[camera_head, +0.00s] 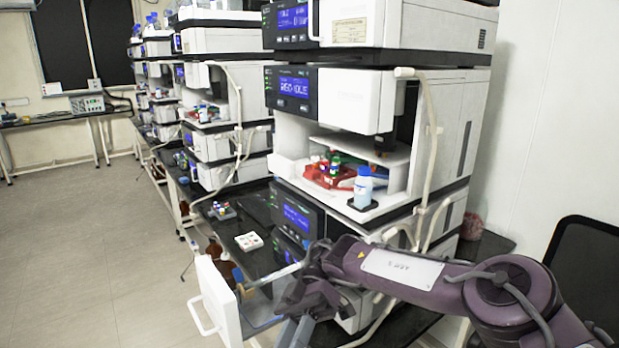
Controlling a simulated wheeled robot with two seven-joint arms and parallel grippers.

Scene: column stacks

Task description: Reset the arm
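My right arm comes in from the right edge, purple with a white label. Its gripper (292,332) is grey and low in the picture, just right of a pulled-out white drawer (216,298). The fingers point down and run toward the bottom edge, so their opening is not clear. A thin pale rod (268,276) shows beside the wrist, above the drawer; I cannot tell whether it touches the gripper. My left gripper is not in view.
The open drawer holds brown bottles (228,268). Stacked white instruments (348,100) stand behind the arm. A blue-capped bottle (363,188) and a red tray (322,176) sit in a bay. A small white rack (248,241) is on the dark bench. The floor at left is clear.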

